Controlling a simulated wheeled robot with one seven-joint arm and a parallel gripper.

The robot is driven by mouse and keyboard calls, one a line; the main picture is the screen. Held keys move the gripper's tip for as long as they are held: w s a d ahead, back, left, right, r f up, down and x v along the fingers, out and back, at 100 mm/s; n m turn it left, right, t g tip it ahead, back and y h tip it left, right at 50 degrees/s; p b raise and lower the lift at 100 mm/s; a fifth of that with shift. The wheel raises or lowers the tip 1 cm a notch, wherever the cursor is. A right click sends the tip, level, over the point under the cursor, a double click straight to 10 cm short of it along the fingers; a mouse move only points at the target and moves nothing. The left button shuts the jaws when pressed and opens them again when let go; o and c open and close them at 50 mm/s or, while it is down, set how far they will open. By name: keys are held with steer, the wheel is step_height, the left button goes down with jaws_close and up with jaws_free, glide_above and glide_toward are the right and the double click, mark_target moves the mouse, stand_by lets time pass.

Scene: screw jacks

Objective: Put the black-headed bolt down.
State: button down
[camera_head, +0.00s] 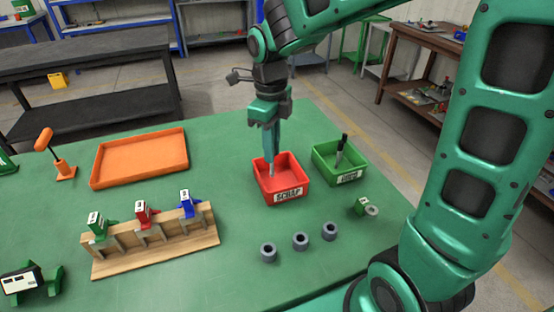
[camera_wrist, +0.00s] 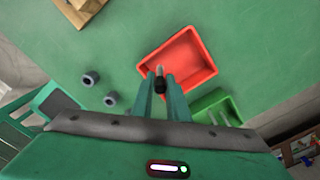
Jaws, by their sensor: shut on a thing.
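My gripper (camera_head: 271,158) is shut on the black-headed bolt, pointing down over the red bin (camera_head: 277,196) labelled SCRAP. The bolt's grey shank (camera_head: 271,171) shows below the fingers, inside the bin's outline. In the wrist view the bolt's black head (camera_wrist: 160,86) sits between the two green fingers, with the pale shank beyond it and the red bin (camera_wrist: 205,58) behind. I cannot tell whether the shank touches the bin floor.
A green bin (camera_head: 325,174) with a black-topped item stands right of the red bin. Several grey rings (camera_head: 300,241) lie in front. An orange tray (camera_head: 140,160) and a wooden rack (camera_head: 160,247) with coloured jacks are at left. Green table between is clear.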

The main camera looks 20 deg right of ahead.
steer(key=shift+w+d+f, duration=0.45)
steer(key=shift+d+f, duration=0.1)
steer(key=shift+f, duration=0.55)
steer(key=shift+w+d+f, duration=0.5)
steer(key=shift+f, duration=0.6)
steer(key=shift+w+d+f, duration=0.45)
steer(key=shift+d+f, duration=0.1)
steer(key=shift+f, duration=0.55)
steer(key=shift+f, duration=0.1)
steer(key=c, duration=1.7)
jaws_free()
step_height(320, 180, up, 12)
steer(key=shift+r, duration=0.15)
steer(key=shift+s, duration=0.1)
